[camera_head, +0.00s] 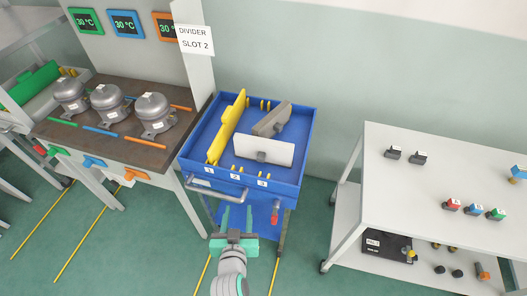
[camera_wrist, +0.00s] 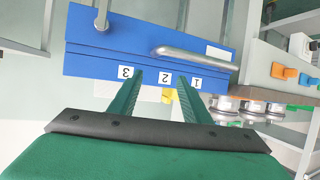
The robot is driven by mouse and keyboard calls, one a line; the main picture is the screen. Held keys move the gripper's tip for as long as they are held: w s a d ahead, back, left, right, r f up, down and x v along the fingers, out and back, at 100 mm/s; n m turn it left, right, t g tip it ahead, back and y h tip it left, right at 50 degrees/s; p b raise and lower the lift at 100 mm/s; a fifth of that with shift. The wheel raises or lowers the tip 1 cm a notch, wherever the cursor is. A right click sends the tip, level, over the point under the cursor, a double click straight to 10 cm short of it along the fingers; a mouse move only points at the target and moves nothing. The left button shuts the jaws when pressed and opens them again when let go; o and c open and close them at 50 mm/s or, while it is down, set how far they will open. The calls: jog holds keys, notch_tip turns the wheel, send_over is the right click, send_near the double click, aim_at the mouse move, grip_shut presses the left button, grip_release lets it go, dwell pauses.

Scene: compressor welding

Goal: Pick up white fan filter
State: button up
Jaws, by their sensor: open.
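The white fan filter (camera_head: 264,151) is a pale panel with a dark knob on its front face. It stands near the front of the blue bin (camera_head: 303,150), over the labels 2 and 3. My gripper (camera_head: 238,212) is open and empty, in front of the bin and apart from the filter. In the wrist view my gripper (camera_wrist: 161,78) has its green fingers spread before the blue bin front (camera_wrist: 100,62) with labels 3, 2 and 1.
A yellow panel (camera_head: 229,125) and a grey panel (camera_head: 271,118) share the bin. A metal handle (camera_head: 217,191) juts from the bin's front. A bench with compressors (camera_head: 107,98) is on the left; a white table (camera_head: 430,185) is on the right.

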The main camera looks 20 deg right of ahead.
jog(key=w+d+r+m+g+h, duration=0.1)
jog(key=w+d+r+m+h, duration=0.2)
jog(key=w+d+r, duration=0.45)
send_near(260, 157)
jog(key=w+d, duration=0.1)
jog(key=w, duration=0.1)
jog(key=shift+w+d+f+g, duration=0.3)
jog(key=shift+d+f, duration=0.05)
jog(key=shift+d, duration=0.05)
jog(key=shift+x, duration=2.65)
jog(key=shift+a, duration=0.1)
grip_shut()
